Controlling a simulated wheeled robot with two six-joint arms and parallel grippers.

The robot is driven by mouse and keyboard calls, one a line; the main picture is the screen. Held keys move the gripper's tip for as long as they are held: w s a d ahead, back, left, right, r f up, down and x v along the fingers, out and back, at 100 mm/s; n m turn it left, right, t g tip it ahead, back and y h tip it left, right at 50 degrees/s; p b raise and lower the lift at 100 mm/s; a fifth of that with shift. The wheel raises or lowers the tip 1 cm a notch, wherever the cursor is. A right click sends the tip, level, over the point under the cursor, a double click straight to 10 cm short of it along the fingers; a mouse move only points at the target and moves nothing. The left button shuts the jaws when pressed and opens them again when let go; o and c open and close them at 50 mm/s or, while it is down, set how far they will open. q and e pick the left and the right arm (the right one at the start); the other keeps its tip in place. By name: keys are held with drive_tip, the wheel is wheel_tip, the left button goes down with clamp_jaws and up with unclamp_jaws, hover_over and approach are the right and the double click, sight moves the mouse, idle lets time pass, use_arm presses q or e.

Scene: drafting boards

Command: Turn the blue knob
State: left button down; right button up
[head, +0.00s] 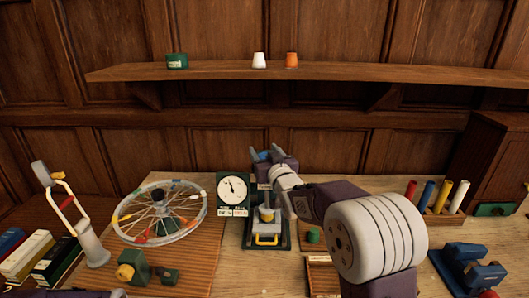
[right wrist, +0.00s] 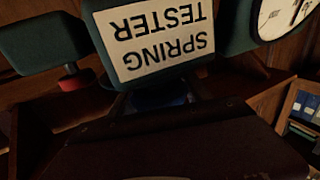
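The spring tester (head: 280,240) stands on the bench in the middle of the head view, with a round dial (head: 233,188) on its left. Blue parts of the knob (head: 264,155) show at its top, partly covered by my right gripper (head: 272,160). In the right wrist view a bit of blue (right wrist: 160,98) shows below the upside-down "SPRING TESTER" label (right wrist: 155,38), mostly hidden behind my dark gripper body. My right gripper is at the knob; its fingertips are hidden, so I cannot tell whether it grips.
A spoked wheel (head: 158,213) and a grey stand (head: 92,245) are on the left. Coloured cylinders (head: 437,196) stand in a rack on the right, near a blue device (head: 468,268). A shelf (head: 350,71) with small items runs above.

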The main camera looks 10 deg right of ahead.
drive_tip(key=shift+c, duration=1)
drive_tip(key=shift+f+m+h+b, duration=0.1)
drive_tip(key=shift+m+h+b, duration=0.2)
drive_tip(key=shift+h+b, duration=0.25)
drive_tip(key=shift+d+m+h+b, duration=0.15)
drive_tip(key=shift+m+h+b, duration=0.2)
drive_tip(key=shift+h, duration=0.1)
drive_tip(key=o, duration=1.4)
drive_tip(key=shift+c, duration=0.2)
drive_tip(key=s+b, duration=0.1)
drive_tip(key=s, duration=0.8)
drive_tip(key=shift+a+b, duration=0.2)
drive_tip(key=shift+b, duration=0.1)
